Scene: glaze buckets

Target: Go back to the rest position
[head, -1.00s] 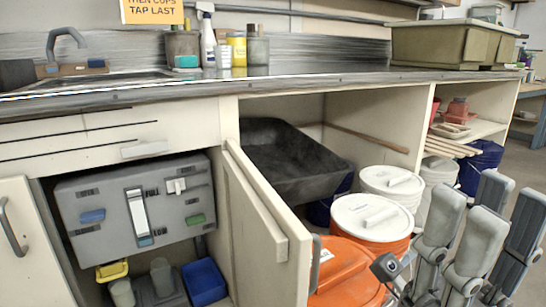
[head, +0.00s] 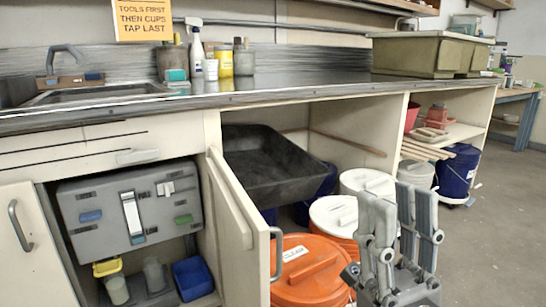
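My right gripper (head: 398,215) is at the lower right of the head view, fingers pointing up, with a clear gap between the finger pairs and nothing seen between them. It is in front of the buckets under the counter and hides part of them. An orange bucket with an orange lid (head: 308,268) stands at the front, with a white label on the lid. Behind it are an orange bucket with a white lid (head: 335,215) and another white-lidded bucket (head: 367,182). My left gripper is not in view.
A cabinet door (head: 238,235) stands open left of the buckets. A black tub (head: 270,165) leans under the counter (head: 300,92). A blue bucket (head: 458,172) stands by the shelf at right. The floor (head: 495,235) at right is clear.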

